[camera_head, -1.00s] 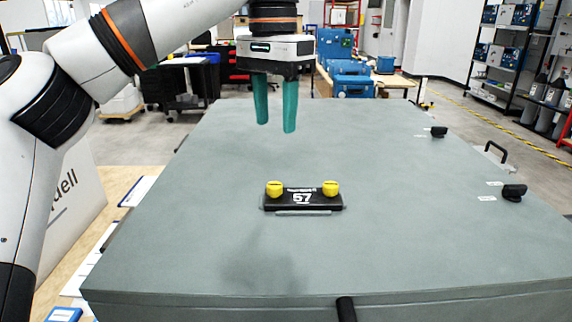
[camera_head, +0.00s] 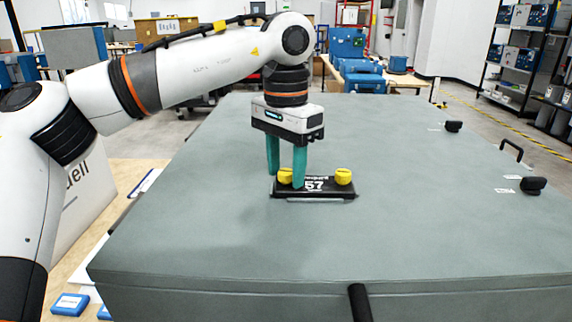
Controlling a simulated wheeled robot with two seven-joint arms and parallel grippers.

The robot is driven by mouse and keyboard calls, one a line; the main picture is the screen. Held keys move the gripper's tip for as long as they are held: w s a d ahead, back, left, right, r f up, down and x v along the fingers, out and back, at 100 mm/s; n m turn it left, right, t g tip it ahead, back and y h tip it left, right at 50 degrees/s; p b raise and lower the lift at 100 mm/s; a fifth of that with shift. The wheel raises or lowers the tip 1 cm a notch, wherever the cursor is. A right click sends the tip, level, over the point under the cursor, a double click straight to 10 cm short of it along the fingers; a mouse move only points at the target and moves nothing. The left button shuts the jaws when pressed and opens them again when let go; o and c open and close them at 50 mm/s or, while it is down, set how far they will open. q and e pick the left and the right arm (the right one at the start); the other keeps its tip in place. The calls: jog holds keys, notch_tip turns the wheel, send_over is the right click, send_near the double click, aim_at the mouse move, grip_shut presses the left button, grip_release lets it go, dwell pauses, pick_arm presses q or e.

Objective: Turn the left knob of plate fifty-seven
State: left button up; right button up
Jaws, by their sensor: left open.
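Plate fifty-seven (camera_head: 326,190) is a black plate with a white 57, lying on the grey-green top of a large case. It bears two yellow knobs. The left knob (camera_head: 285,176) is partly hidden by my gripper finger. The right knob (camera_head: 343,176) is in full view. My left gripper (camera_head: 287,178) points down with its two teal fingers open, one at the left side of the left knob and one in front of its right part. I cannot tell whether the fingers touch the knob. My right gripper is not in view.
The case top (camera_head: 220,225) is broad and clear around the plate. Black latches (camera_head: 533,185) and a handle (camera_head: 512,150) are at its right side. A black handle (camera_head: 359,302) is at the front edge. Blue boxes (camera_head: 70,304) lie at the lower left.

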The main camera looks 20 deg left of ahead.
pick_arm(q)
grip_shut()
jog(key=shift+r+n, duration=0.1)
jog(key=shift+n, duration=0.2)
